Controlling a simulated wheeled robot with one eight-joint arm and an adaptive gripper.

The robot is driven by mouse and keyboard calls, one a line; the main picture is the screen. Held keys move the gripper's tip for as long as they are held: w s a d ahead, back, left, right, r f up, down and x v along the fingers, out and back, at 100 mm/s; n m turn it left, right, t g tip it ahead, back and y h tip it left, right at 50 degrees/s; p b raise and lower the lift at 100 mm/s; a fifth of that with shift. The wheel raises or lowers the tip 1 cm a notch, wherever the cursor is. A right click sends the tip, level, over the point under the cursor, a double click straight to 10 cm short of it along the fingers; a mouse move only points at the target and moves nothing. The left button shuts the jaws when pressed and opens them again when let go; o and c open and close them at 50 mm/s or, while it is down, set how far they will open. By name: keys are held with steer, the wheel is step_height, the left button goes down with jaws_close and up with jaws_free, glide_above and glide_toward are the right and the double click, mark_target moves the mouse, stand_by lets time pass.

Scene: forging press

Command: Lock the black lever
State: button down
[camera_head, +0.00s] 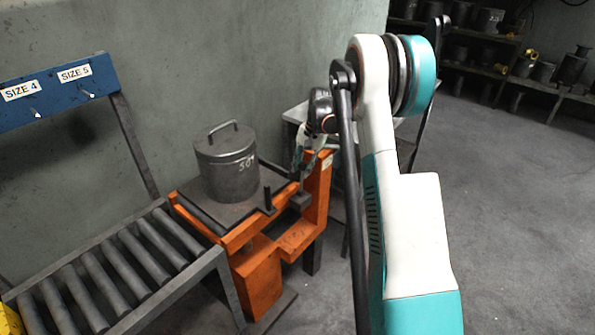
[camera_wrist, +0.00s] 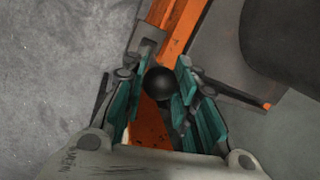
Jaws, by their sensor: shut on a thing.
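The black lever's round knob (camera_wrist: 160,84) shows in the wrist view between the teal finger pads of my gripper (camera_wrist: 162,72). The fingers are shut on the knob, one on each side. The lever's shaft below the knob is hidden. In the head view my gripper (camera_head: 303,160) points down at the right part of the orange press frame (camera_head: 312,205). There the fingers and arm hide the knob. A dark grey block (camera_head: 300,199) sits on the frame just below my gripper.
A lidded metal cylinder (camera_head: 226,168) stands on the dark plate left of my gripper. A roller conveyor (camera_head: 110,268) lies to the left, under a blue board (camera_head: 58,93) with size labels. Shelves (camera_head: 500,60) stand at the back right. The floor on the right is clear.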

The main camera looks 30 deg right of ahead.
steer(key=shift+w+d+f, duration=0.25)
steer(key=shift+w+d, duration=0.05)
steer(key=shift+d, duration=0.45)
steer(key=shift+w+d+f, duration=0.2)
steer(key=shift+w+d, duration=0.05)
steer(key=shift+d, duration=0.55)
steer(key=shift+w+d+f, duration=0.25)
steer(key=shift+w+d, duration=0.05)
steer(key=shift+d, duration=0.45)
steer(key=c, duration=1.3)
jaws_free()
steer(key=shift+d+f, duration=0.1)
steer(key=shift+d, duration=0.05)
steer(key=v, duration=1.2)
